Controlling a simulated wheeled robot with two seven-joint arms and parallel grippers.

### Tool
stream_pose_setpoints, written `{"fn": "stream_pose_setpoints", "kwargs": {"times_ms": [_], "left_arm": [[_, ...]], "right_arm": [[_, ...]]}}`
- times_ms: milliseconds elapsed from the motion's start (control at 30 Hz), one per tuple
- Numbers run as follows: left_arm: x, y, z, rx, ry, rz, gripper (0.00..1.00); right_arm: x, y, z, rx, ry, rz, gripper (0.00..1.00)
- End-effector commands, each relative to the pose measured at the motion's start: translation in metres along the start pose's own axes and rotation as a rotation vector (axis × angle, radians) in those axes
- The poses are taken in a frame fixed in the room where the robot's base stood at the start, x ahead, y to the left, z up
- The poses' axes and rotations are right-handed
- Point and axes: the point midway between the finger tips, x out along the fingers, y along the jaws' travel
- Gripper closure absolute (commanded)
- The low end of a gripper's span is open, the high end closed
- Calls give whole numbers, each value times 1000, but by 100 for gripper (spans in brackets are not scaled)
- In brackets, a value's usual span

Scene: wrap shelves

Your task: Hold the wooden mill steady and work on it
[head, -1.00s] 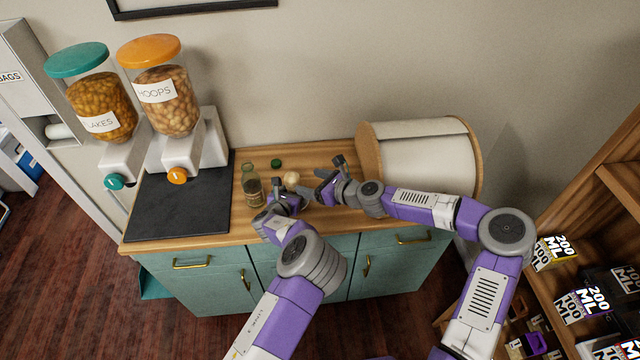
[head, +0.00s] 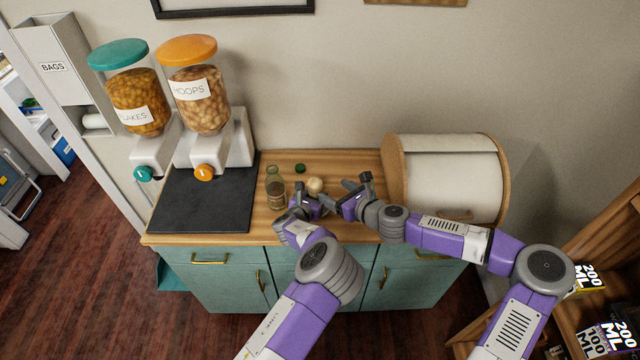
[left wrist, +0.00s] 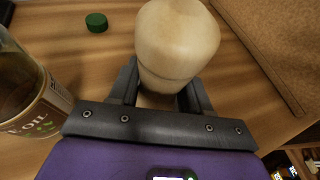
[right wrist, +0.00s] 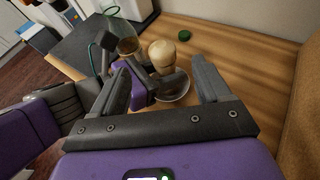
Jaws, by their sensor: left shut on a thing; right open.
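The pale wooden mill (head: 315,185) stands upright on the wooden counter, its rounded top showing large in the left wrist view (left wrist: 178,42). My left gripper (head: 313,203) is shut around the mill's lower body, one finger on each side. My right gripper (head: 345,188) is open and empty, just to the right of the mill. In the right wrist view, the mill (right wrist: 162,55) stands ahead between the open fingers, clear of them, with my left gripper (right wrist: 155,80) around it. A small grey dish-like shape (right wrist: 173,88) shows at its foot. The mill's base is mostly hidden.
A glass oil bottle (head: 275,188) stands close left of the mill, with a green cap (head: 300,168) lying behind. A dark mat (head: 205,200) and two cereal dispensers (head: 200,100) are farther left. A bread bin (head: 450,180) stands right of my right gripper.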

Motion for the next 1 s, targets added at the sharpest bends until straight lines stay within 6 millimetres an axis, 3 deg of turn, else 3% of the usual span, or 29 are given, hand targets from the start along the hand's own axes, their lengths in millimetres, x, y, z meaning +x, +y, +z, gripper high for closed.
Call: {"fn": "stream_pose_setpoints", "kwargs": {"times_ms": [200, 333, 800, 1000], "left_arm": [[0, 0, 0, 0, 1, 1, 90], [0, 0, 0, 0, 1, 1, 90], [0, 0, 0, 0, 1, 1, 90], [0, 0, 0, 0, 1, 1, 90]], "right_arm": [[-3, 7, -6, 21, 30, -58, 23], [6, 7, -6, 23, 36, -64, 23], [88, 2, -9, 21, 36, -64, 23], [109, 0, -10, 20, 35, -64, 23]]}}
